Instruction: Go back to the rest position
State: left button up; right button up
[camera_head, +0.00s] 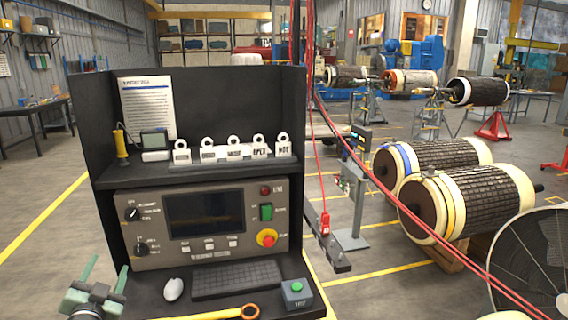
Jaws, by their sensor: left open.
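My left gripper (105,275) shows at the lower left, in front of the left side of the black console (83,110). Its two greenish fingers point upward and stand apart, with nothing between them. It is close to the console's lower shelf; I cannot tell whether it touches. The right gripper is not in view.
Red cables (385,190) cross the right side, a red clip (325,223) beside the console. Floor lies clear left.

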pick_arm(q)
jog(key=s+d+f+n+g+h, duration=0.1)
jog(key=s+d+f+g, duration=0.4)
jog(key=s+f, duration=0.4)
jog(key=s+d+f+n+g+h, duration=0.1)
jog(key=s+d+f+g, duration=0.2)
jog(key=s+d+f, duration=0.6)
jog(key=s+d+f+g+h, duration=0.2)
jog(key=s+d+g, duration=0.1)
jog(key=s, duration=0.6)
jog(key=s+d+f+g+h, duration=0.1)
jog(key=s+d+f+g, duration=0.25)
jog(key=s, duration=0.45)
notch_tip(320, 180, down, 25)
jog(key=s, duration=0.1)
jog(key=s+a+f+g, duration=0.2)
jog(key=s+f, duration=1.4)
jog(key=s, duration=0.1)
jog(key=shift+s+a+f, duration=0.25)
jog(key=shift+a+f, duration=0.1)
jog(key=shift+a, duration=0.05)
